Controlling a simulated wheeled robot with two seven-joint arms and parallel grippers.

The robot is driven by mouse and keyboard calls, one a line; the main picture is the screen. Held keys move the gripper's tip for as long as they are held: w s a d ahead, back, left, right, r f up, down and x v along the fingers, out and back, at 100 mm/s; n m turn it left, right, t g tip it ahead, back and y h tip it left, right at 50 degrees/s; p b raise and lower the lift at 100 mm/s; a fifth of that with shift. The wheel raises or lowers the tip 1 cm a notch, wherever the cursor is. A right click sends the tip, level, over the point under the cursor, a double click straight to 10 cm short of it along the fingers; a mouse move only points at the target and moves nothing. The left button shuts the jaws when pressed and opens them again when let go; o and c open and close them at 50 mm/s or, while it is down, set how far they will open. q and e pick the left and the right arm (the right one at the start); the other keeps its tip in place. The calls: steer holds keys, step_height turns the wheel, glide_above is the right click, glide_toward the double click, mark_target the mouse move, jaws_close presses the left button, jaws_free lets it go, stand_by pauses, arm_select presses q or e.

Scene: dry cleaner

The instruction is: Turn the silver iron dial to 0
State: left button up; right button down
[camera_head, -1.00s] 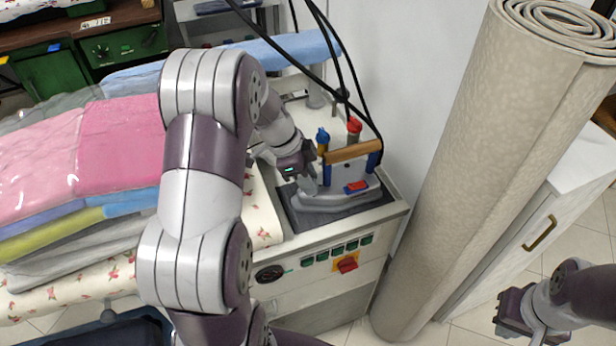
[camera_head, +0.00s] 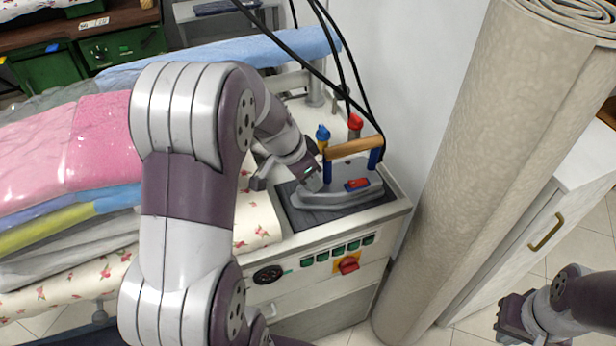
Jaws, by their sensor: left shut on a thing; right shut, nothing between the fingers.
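The silver iron (camera_head: 345,202) with a wooden handle (camera_head: 355,148) and blue posts rests flat on a dark pad (camera_head: 285,190) at the end of the ironing station. My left gripper (camera_head: 314,183) comes in from the upper left and is shut on a small part at the iron's left side. This matches the iron dial, but the fingers hide it, so its setting cannot be read. My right gripper (camera_head: 503,318) is shut and empty at the lower right, well away from the iron.
Black cables hang down by the iron. Blue-topped (camera_head: 322,138) and red-topped (camera_head: 355,124) parts stand behind it. Folded garments (camera_head: 70,160) lie left. A rolled carpet (camera_head: 465,160) stands right. A control panel with a red switch (camera_head: 348,265) is in front.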

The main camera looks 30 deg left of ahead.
arm_select(q)
steer(key=shift+d+r+n+y+p, duration=0.15)
steer(key=shift+n+y+p, duration=0.25)
steer(key=shift+n+p, duration=0.55)
steer(key=shift+n+y+p, duration=0.4)
steer(key=shift+n+p, duration=0.2)
steer(key=shift+n, duration=0.55)
steer(key=shift+n+t+p, duration=0.3)
steer(key=shift+n+p, duration=0.2)
steer(key=o, duration=1)
steer(key=shift+o, duration=0.2)
steer(key=p+v, duration=0.1)
steer(key=v, duration=1.1)
steer(key=shift+s+d+r+p, duration=0.15)
steer(key=shift+d+r+p, duration=0.1)
steer(key=shift+p, duration=0.15)
